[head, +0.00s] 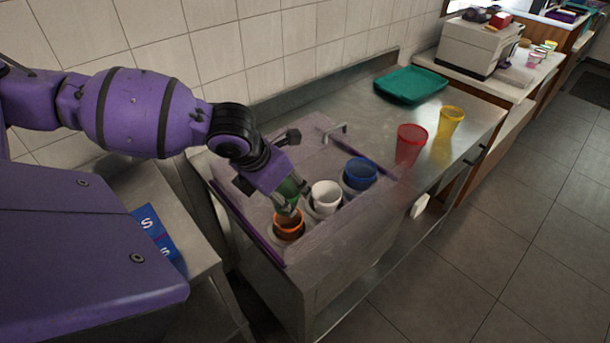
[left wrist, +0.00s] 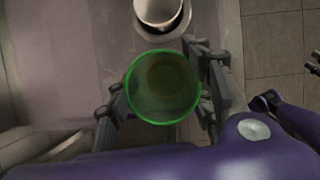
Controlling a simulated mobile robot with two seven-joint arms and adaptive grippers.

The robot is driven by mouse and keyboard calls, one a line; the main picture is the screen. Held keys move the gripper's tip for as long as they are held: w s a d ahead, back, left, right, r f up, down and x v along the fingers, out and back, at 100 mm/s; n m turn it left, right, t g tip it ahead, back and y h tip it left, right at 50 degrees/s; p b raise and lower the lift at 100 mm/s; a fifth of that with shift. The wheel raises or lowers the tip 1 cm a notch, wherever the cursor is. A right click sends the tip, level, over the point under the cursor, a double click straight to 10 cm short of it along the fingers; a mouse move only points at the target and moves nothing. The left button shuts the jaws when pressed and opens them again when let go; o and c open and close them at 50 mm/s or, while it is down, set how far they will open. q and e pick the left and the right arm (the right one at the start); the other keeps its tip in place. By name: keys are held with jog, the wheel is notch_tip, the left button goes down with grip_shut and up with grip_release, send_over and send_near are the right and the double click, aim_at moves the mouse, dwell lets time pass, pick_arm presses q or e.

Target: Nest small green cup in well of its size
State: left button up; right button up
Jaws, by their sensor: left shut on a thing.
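My left gripper (head: 290,204) is shut on a translucent green cup (head: 287,188), mostly hidden behind the fingers in the head view. In the left wrist view the green cup (left wrist: 162,88) sits upright between the finger pads, its open mouth facing the camera. The purple well tray (head: 340,211) lies on the counter. An orange cup (head: 288,224), a white cup (head: 325,196) and a blue cup (head: 360,174) stand in its wells. The green cup is above and behind the orange cup. Its bottom and any well beneath it are hidden.
A red cup (head: 410,143) and a yellow cup (head: 451,122) stand on the metal counter to the right. A teal tray (head: 410,85) lies farther back. Bare counter lies between the teal tray and the faucet.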

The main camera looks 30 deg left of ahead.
pick_arm(q)
jog(key=shift+w+d+f, duration=0.15)
jog(key=shift+w, duration=0.35)
jog(key=shift+s+f, duration=0.35)
jog(key=shift+s, duration=0.05)
jog(key=shift+s+f, duration=0.15)
jog(key=shift+f, duration=0.95)
jog(key=shift+w+f, duration=0.2)
jog(key=shift+f, duration=0.5)
jog(key=shift+f+b, duration=0.55)
jog(key=shift+f, duration=0.75)
pick_arm(e)
jog(key=shift+s+d+f, duration=0.35)
jog(key=shift+s+f, duration=0.2)
jog(key=shift+f, duration=0.1)
